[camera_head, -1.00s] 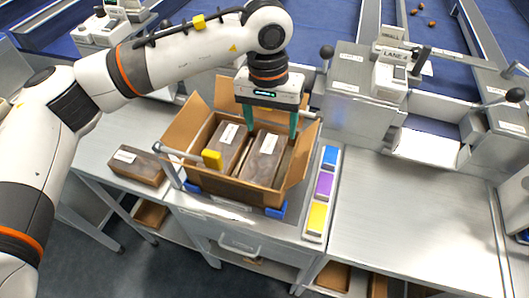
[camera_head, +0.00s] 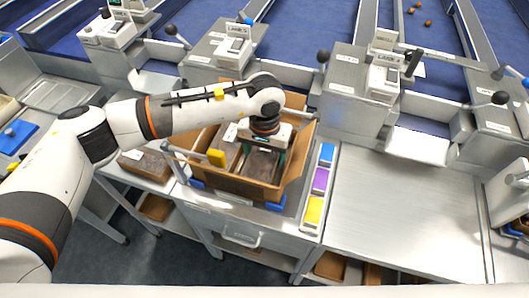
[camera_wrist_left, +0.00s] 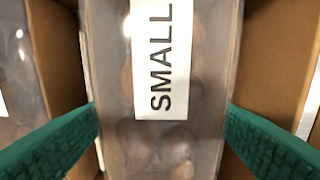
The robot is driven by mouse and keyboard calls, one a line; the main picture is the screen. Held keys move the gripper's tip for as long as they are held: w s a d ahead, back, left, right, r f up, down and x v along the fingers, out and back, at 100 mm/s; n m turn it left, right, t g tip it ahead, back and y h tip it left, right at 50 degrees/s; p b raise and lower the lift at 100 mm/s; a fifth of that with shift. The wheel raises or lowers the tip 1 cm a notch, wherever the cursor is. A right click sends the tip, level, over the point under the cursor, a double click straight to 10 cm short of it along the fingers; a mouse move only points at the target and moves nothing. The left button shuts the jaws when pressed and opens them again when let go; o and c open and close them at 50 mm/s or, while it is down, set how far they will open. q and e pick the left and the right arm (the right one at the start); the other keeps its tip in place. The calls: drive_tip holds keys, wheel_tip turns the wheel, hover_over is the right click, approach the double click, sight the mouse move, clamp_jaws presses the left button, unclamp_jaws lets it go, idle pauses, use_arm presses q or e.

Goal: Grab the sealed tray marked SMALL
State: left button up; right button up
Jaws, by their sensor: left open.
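The sealed tray marked SMALL (camera_wrist_left: 205,75) fills the middle of the left wrist view, with its white label and round dates under clear film. In the head view this tray (camera_head: 262,162) lies in the right part of an open cardboard box (camera_head: 243,187), partly hidden by my gripper. My left gripper (camera_wrist_left: 162,138) is open, with one green finger on each side of the tray. I cannot tell whether the fingers touch it. In the head view the left gripper (camera_head: 264,150) is down in the box. My right gripper is not in view.
A second sealed tray (camera_head: 226,150) lies beside it in the box. Another tray (camera_head: 146,164) lies on the table left of the box. A strip with blue, purple and yellow blocks (camera_head: 320,180) stands right of the box. The steel table (camera_head: 400,215) farther right is clear.

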use_arm(q)
drive_tip(key=shift+f, duration=0.15)
drive_tip(key=shift+c, duration=0.3)
drive_tip(key=c, duration=0.6)
drive_tip(key=shift+c, duration=0.2)
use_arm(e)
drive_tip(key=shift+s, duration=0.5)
